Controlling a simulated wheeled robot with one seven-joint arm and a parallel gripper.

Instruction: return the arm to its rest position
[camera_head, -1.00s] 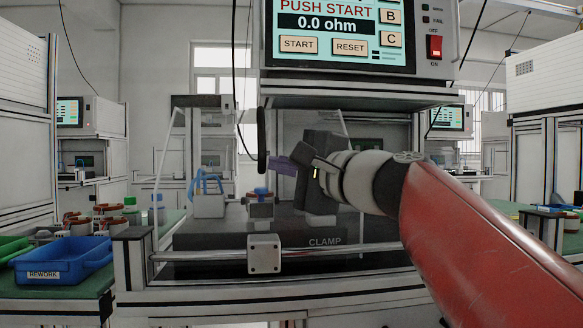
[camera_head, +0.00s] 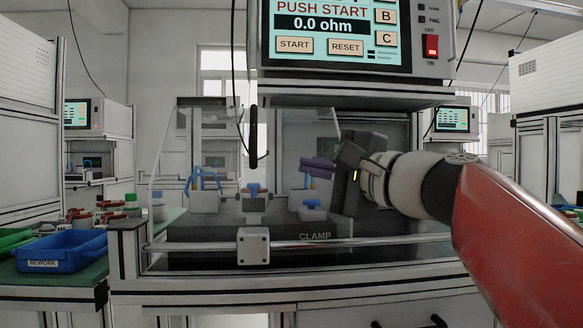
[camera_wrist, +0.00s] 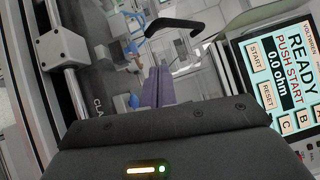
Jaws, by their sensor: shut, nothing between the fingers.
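My gripper (camera_head: 318,166) is in front of the test station, at the right part of its clear cover, with its purple fingers pointing left. The fingers are together and hold nothing. In the wrist view, the fingers (camera_wrist: 157,88) show together at the centre, above the dark gripper body. My red arm reaches in from the right edge of the head view. The whole arm is held up, clear of the table.
The tester (camera_head: 345,40) hangs above, its screen showing 0.0 ohm. A fixture with a CLAMP label and a metal bar (camera_head: 330,248) lies below my gripper. Blue-topped fixtures (camera_head: 312,209) stand behind the bar. A blue REWORK bin (camera_head: 62,252) is at the left.

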